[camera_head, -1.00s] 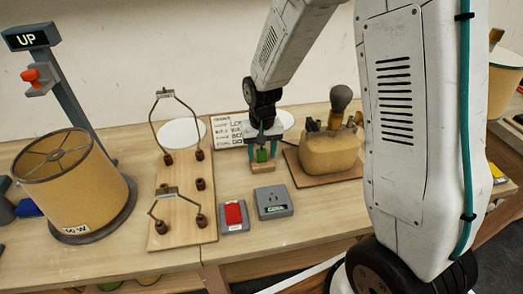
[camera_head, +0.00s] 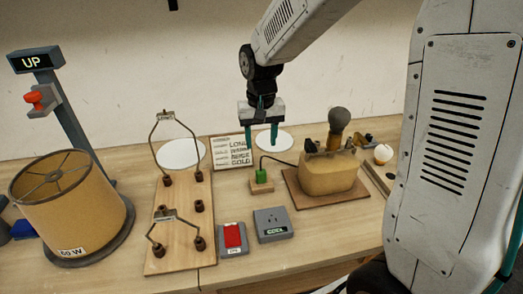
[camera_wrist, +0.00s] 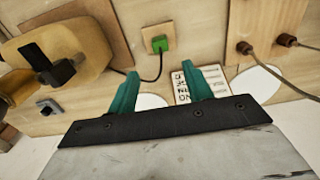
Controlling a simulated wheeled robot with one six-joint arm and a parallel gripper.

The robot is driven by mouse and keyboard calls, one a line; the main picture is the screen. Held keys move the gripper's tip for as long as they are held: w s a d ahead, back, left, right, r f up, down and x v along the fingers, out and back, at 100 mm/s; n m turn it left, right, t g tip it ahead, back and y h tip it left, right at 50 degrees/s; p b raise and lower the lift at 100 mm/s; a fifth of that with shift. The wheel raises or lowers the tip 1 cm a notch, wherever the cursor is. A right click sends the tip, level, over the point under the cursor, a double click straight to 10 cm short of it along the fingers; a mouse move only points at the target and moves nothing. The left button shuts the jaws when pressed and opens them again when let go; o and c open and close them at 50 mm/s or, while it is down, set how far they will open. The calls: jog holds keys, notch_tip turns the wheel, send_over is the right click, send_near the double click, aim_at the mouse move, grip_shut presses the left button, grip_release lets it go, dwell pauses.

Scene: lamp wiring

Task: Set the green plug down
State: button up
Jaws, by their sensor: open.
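The green plug (camera_head: 261,176) stands on a small wooden block (camera_head: 262,187) on the table, with a dark cord running from it toward the tan lamp base. The plug also shows in the wrist view (camera_wrist: 159,44), on its block (camera_wrist: 158,36). My gripper (camera_head: 261,137) is above and behind the plug, apart from it. Its teal fingers are spread and empty, as the wrist view also shows (camera_wrist: 160,93).
The tan lamp base (camera_head: 328,172) with a bulb stands on a board to the right. A grey socket box (camera_head: 272,225) and red switch (camera_head: 232,236) are in front. A wooden board with wire frames (camera_head: 180,225) and a lampshade (camera_head: 70,195) are left. A printed card (camera_head: 232,152) lies behind.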

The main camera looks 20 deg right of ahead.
jog(key=s+d+r, duration=0.1)
jog(key=s+r, duration=0.2)
jog(key=s, duration=0.6)
jog(key=s+d+r+n, duration=0.1)
jog(key=s+r, duration=0.3)
jog(key=s, duration=0.5)
jog(key=s+d+r+n+t, duration=0.1)
jog(key=s+r, duration=0.2)
jog(key=s, duration=0.6)
jog(key=shift+r, duration=0.35)
